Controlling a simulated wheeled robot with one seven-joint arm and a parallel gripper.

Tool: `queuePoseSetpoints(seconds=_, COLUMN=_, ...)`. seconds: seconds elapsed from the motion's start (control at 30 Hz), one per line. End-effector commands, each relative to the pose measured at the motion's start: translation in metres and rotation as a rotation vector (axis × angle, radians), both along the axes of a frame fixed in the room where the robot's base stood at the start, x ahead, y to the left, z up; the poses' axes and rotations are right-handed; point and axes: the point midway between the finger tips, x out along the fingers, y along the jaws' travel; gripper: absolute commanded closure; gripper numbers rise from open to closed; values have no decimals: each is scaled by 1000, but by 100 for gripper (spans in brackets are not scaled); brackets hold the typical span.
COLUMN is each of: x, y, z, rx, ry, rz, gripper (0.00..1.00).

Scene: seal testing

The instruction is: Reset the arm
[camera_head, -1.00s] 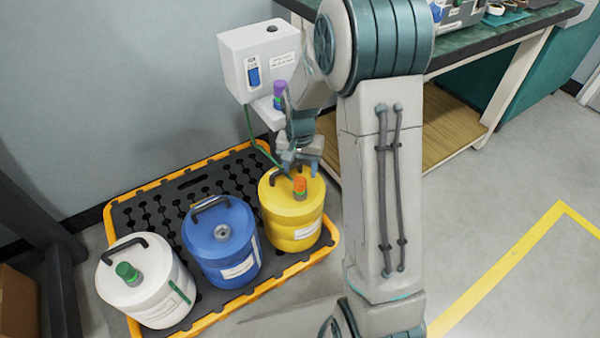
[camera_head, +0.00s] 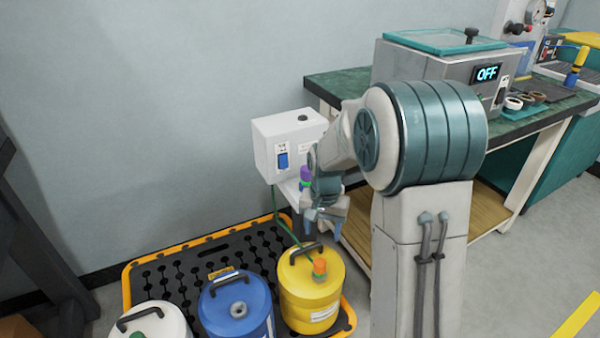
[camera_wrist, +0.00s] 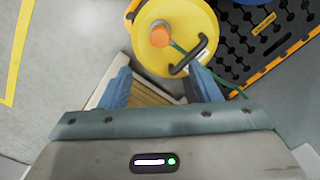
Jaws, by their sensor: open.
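My gripper (camera_head: 322,224) hangs at the end of my arm above and slightly behind the yellow canister (camera_head: 310,290) in the head view. In the wrist view, my gripper (camera_wrist: 160,88) has its two blue fingers spread wide with nothing between them. The yellow canister (camera_wrist: 197,42) shows beyond the fingertips, with its orange cap and dark handle. My gripper appears apart from it.
A blue canister (camera_head: 225,307) and a white canister (camera_head: 170,325) stand on the black pallet with an orange rim (camera_head: 127,283). A white wall box (camera_head: 275,150) holds a purple-topped item (camera_head: 306,175). A green-topped bench (camera_head: 345,85) carries a machine reading OFF (camera_head: 440,65).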

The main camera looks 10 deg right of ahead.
Motion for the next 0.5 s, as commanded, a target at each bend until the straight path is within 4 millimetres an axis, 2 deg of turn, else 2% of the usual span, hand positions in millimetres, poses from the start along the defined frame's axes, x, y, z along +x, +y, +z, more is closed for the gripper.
queuePoseSetpoints(seconds=0.07, x=-1, y=0, z=3, rx=0, ry=-1, rz=1, gripper=43)
queuePoseSetpoints(seconds=0.17, x=-5, y=0, z=20, rx=-1, ry=-8, rz=12, gripper=43)
queuePoseSetpoints(seconds=0.27, x=-15, y=0, z=57, rx=-4, ry=-25, rz=38, gripper=43)
queuePoseSetpoints(seconds=0.5, x=-57, y=0, z=163, rx=-13, ry=-79, rz=136, gripper=43)
